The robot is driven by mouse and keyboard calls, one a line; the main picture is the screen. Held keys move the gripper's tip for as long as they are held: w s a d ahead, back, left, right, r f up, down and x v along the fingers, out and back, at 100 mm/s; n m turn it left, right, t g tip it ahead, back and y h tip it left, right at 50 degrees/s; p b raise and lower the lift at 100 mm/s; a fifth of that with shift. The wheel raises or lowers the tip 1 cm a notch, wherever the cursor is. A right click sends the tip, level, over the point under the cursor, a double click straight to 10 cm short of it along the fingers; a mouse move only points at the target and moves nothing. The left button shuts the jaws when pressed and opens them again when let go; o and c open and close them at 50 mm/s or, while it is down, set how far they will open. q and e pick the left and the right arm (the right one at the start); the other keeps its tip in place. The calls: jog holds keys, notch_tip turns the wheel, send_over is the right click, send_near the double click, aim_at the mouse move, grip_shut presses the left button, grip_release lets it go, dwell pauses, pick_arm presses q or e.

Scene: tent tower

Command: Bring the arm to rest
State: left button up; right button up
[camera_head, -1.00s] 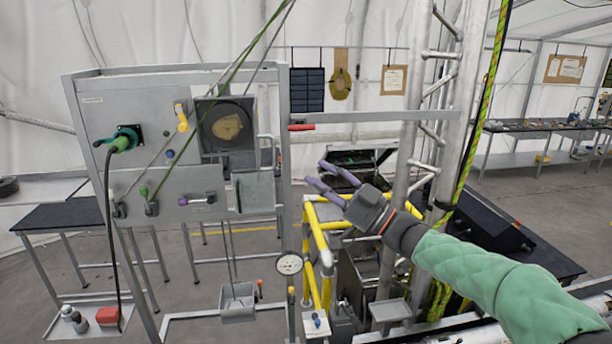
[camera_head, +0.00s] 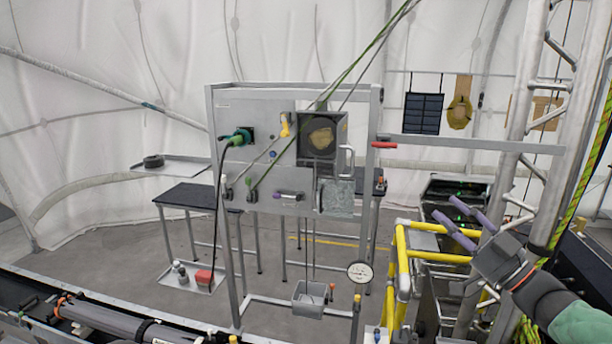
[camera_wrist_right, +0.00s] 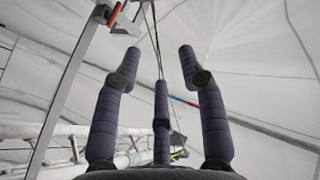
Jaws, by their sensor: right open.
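My right gripper (camera_head: 454,220) is at the right of the head view, its purple fingers spread and pointing left, with a green-sleeved arm behind it. It is open and empty, in front of the yellow rails and beside the metal lattice tower. In the right wrist view its padded fingers (camera_wrist_right: 160,75) stand apart with nothing between them, against white tent fabric. My left gripper is not in view.
A grey panel frame (camera_head: 270,107) with a green plug (camera_head: 239,138), handles and cords stands left of the gripper. Yellow rails (camera_head: 402,265) and a lattice tower (camera_head: 528,105) are close to it. A dial gauge (camera_head: 360,272) and a small grey bin (camera_head: 309,298) sit low in the middle.

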jog(key=w+a+f+m+h+b, duration=0.1)
jog(key=w+f+m+h+b, duration=0.15)
jog(key=f, duration=0.95)
jog(key=w+f+m+h+b, duration=0.2)
jog(key=w+f+m+b, duration=0.15)
jog(key=f, duration=0.75)
jog(key=w+a+f+m+h+b, duration=0.1)
jog(key=w+f+m+h+b, duration=0.2)
jog(key=f, duration=0.9)
jog(key=s+a+f+m+g+h+b, duration=0.1)
jog(key=a+f+g+b, duration=0.15)
jog(key=f, duration=1.05)
jog(key=s+a+f+g+h+b, duration=0.15)
jog(key=f+b, duration=0.25)
jog(key=f, duration=0.9)
jog(key=s+a+f+g+b, duration=0.35)
jog(key=s+f, duration=0.25)
jog(key=f, duration=0.6)
jog(key=s+a+f+g+b, duration=0.35)
jog(key=s+f, duration=0.35)
jog(key=f, duration=0.5)
jog(key=s+a+f+g+b, duration=0.2)
jog(key=s+f+g+b, duration=0.1)
jog(key=s+f, duration=0.4)
jog(key=s+a+f+g+b, duration=0.3)
jog(key=s+f, duration=0.5)
jog(key=s, duration=0.4)
jog(key=shift+s+a+y, duration=0.15)
jog(key=shift+y, duration=0.15)
